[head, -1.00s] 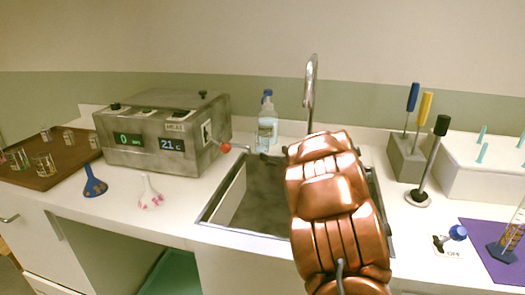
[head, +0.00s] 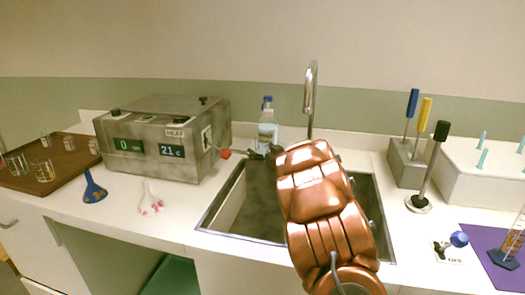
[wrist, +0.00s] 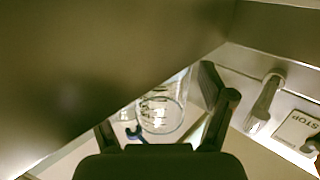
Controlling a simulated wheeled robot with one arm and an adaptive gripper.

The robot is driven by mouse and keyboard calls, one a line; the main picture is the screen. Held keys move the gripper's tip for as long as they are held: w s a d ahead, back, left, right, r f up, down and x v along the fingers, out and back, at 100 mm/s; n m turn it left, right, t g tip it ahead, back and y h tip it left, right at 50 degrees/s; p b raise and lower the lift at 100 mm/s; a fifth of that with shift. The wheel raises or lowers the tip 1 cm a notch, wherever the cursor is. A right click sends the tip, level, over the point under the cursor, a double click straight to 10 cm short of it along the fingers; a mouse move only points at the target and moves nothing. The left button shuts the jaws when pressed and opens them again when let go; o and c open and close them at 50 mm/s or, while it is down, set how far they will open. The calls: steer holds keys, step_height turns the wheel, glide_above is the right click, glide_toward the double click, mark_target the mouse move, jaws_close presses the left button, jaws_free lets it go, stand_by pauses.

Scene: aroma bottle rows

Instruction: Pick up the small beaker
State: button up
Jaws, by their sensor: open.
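Several small clear glass vessels stand on a brown tray (head: 75,176) at the far left of the head view; one glass beaker (head: 43,170) is near its front. I cannot tell which is the small beaker. My gripper (head: 262,152), dark and partly hidden by my copper arm, is over the sink's back left edge, well right of the tray. In the wrist view my open gripper (wrist: 163,112) has a clear glass vessel (wrist: 160,108) with dark marks showing between its fingers. I cannot tell its distance or which vessel it is.
A grey heater box (head: 165,140) with a red-tipped lever stands left of the sink (head: 228,205). A blue-capped bottle (head: 267,128) is close behind my gripper, beside the faucet (head: 311,100). A blue funnel (head: 94,188) and a white one (head: 150,199) lie in front of the box.

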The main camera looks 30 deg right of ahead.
steer(key=shift+c, duration=0.2)
steer(key=c, duration=1.3)
steer(key=shift+c, duration=0.2)
steer(key=shift+r, duration=0.1)
